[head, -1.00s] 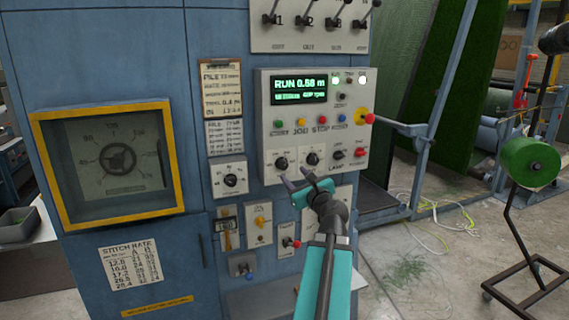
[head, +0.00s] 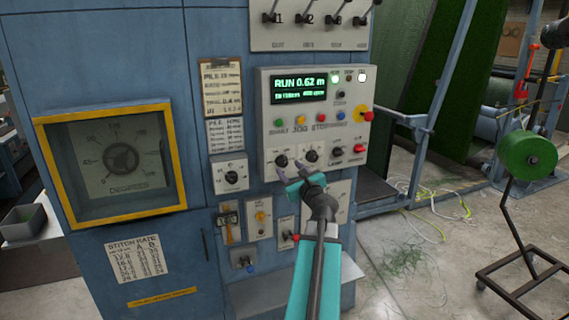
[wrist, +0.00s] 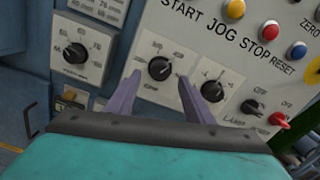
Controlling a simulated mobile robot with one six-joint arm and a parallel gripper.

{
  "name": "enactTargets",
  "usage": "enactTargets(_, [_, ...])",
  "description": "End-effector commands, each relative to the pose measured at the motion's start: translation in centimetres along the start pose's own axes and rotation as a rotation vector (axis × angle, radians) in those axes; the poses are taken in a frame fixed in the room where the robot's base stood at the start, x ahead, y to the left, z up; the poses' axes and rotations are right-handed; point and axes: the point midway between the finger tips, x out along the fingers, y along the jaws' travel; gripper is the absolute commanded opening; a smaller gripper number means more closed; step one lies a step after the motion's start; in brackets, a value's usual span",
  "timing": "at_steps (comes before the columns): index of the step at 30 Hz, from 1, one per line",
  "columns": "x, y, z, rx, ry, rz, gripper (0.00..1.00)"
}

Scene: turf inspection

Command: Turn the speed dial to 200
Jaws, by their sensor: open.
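Two black dials with pale pointer marks sit side by side at the lower left of the control panel, a left dial (head: 281,160) and a right dial (head: 311,157). The left one shows in the wrist view (wrist: 160,68), its pointer aimed up and to the right. Their labels are too small to read, so I cannot tell which is the speed dial. My gripper (wrist: 159,76) is open and empty. Its purple fingers reach up on either side of the left dial in the wrist view; contact cannot be told. In the head view my gripper (head: 288,170) is just below that dial.
Another dial (head: 231,177) sits on its own plate to the left. Above are coloured buttons and a green display (head: 299,88). A red knob (head: 369,116) juts out at right. Lower plates hold a yellow switch (head: 261,217) and a red-tipped lever.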

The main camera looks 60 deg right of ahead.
Motion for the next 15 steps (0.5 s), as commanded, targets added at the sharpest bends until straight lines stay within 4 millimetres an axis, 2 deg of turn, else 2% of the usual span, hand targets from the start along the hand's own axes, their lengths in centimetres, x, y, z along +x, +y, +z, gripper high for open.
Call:
enactTargets(6, [2.5, -0.1, 0.1, 0.001, 0.000, 0.001, 0.48])
enactTargets(15, [4.7, 0.0, 0.1, 0.001, 0.000, 0.001, 0.48])
